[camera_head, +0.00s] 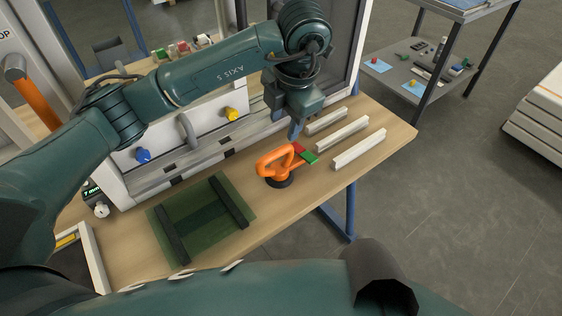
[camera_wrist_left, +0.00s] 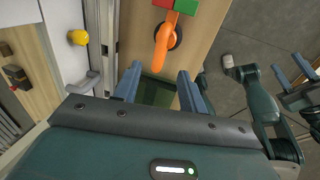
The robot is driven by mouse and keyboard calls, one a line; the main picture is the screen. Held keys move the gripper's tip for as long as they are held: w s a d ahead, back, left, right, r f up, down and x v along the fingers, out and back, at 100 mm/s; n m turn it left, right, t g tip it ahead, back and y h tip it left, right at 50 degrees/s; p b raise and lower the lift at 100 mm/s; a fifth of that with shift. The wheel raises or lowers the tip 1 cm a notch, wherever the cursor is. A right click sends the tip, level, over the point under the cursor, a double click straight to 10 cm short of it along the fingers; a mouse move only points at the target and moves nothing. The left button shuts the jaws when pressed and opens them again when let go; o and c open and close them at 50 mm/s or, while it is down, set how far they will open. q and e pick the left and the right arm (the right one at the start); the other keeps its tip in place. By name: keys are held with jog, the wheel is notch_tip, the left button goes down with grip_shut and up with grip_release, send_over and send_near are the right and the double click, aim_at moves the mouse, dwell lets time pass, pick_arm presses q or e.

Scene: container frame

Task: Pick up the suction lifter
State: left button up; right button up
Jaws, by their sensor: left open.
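The suction lifter has an orange loop handle (camera_head: 275,158) and a dark round cup (camera_head: 278,182), and sits on the wooden bench. A red and a green piece (camera_head: 309,157) are at its right end; I cannot tell whether they are part of it. My left gripper (camera_head: 296,130) is open and empty, just above and behind the lifter's right end. In the left wrist view, the lifter (camera_wrist_left: 160,50) lies beyond the spread fingertips of my left gripper (camera_wrist_left: 160,80). My right gripper (camera_wrist_left: 293,71) shows at the right edge there, fingers apart, away from the lifter.
A dark green glass pane (camera_head: 205,225) with two dark bars lies left of the lifter. Several white strips (camera_head: 358,149) lie to its right. A frame with a blue knob (camera_head: 143,155) and a yellow knob (camera_head: 232,114) stands behind. A shelf cart (camera_head: 425,75) stands apart at the back right.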

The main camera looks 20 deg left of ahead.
aim_at(277, 151)
pick_arm(q)
jog(key=f, duration=0.4)
jog(key=a+f, duration=0.1)
jog(key=f, duration=0.1)
jog(key=shift+w+f+b, duration=0.25)
jog(key=shift+w+b, duration=0.05)
jog(key=shift+b, duration=0.05)
jog(key=shift+w+a+f+p, duration=0.1)
jog(key=shift+a+f+p, duration=0.1)
jog(key=shift+f, duration=0.7)
jog(key=shift+w+a+f+p, duration=0.1)
jog(key=shift+a+f+p, duration=0.05)
jog(key=shift+f, duration=0.7)
jog(key=shift+a+f+p, duration=0.2)
jog(key=shift+f, duration=0.7)
jog(key=shift+c, duration=0.3)
grip_shut()
jog(key=shift+r, duration=0.1)
